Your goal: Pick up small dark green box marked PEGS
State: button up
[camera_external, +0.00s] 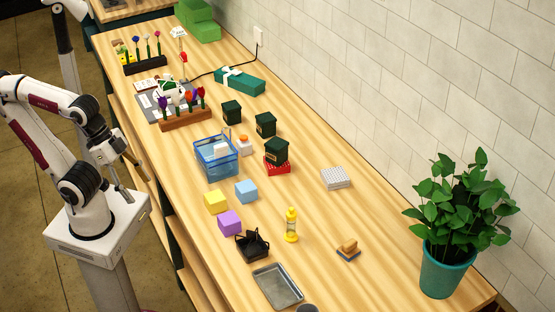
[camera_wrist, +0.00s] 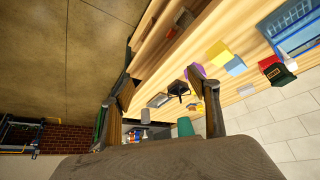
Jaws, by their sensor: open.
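Three small dark green boxes stand on the wooden table in the external view: a back left one (camera_external: 232,111), a middle one (camera_external: 265,124) and a front one (camera_external: 276,151). In the wrist view a dark green box (camera_wrist: 276,73) shows at the right, beside red. My gripper (camera_external: 130,172) is left of the table, apart from all boxes. In the wrist view its fingers (camera_wrist: 163,90) are spread and empty.
A blue basket (camera_external: 216,158) and a white jar with an orange top (camera_external: 244,146) stand left of the front box. Yellow, blue and purple blocks, a yellow lantern (camera_external: 291,225) and a metal tray (camera_external: 277,287) lie nearer the front. A potted plant (camera_external: 447,265) stands at right.

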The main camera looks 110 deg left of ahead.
jog(key=shift+o, duration=0.6)
jog(key=w+a+r+n+t+y, duration=0.1)
jog(key=w+a+r+n+y, duration=0.15)
jog(key=w+a, duration=0.9)
jog(key=n+t+y, duration=0.2)
jog(key=n+y, duration=0.3)
jog(key=y, duration=0.1)
send_over(263, 118)
jog(key=w+d, duration=0.2)
jog(key=d, duration=1.5)
notch_tip(263, 118, down, 6)
jog(key=s+a+f+n, duration=0.1)
jog(key=s+a+f, duration=0.2)
jog(key=a, duration=0.3)
jog(key=s+a+f+y, duration=0.1)
jog(key=s+a+f, duration=0.2)
jog(key=a, duration=0.4)
jog(key=shift+f+n+t, duration=0.35)
jog(key=shift+f+t, duration=0.05)
jog(key=shift+f, duration=0.4)
jog(key=shift+a, duration=0.1)
jog(key=shift+x, duration=1.2)
